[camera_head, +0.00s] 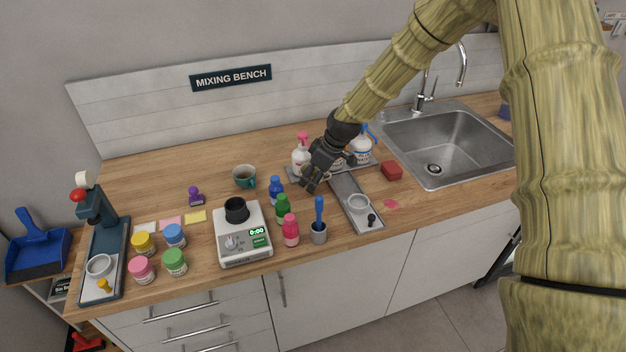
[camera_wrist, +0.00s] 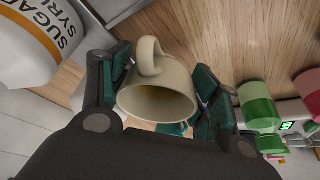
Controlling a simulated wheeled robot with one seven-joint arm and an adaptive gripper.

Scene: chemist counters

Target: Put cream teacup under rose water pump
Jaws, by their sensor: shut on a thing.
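The cream teacup (camera_wrist: 158,92) is between the dark teal finger pads of my gripper (camera_head: 313,181), with its handle toward the top of the wrist view. In the head view my gripper mostly hides the cup. A white bottle with a pink pump (camera_head: 301,155) stands just left of and behind my gripper; its label is not readable, so I cannot tell for sure that it is rose water. A white bottle with a blue pump (camera_head: 361,150) stands to the right. A sugar syrup bottle (camera_wrist: 30,42) is close beside my gripper in the wrist view.
A teal teacup (camera_head: 244,176) stands to the left. Blue, green and pink small bottles (camera_head: 290,231) stand near a scale (camera_head: 241,243).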

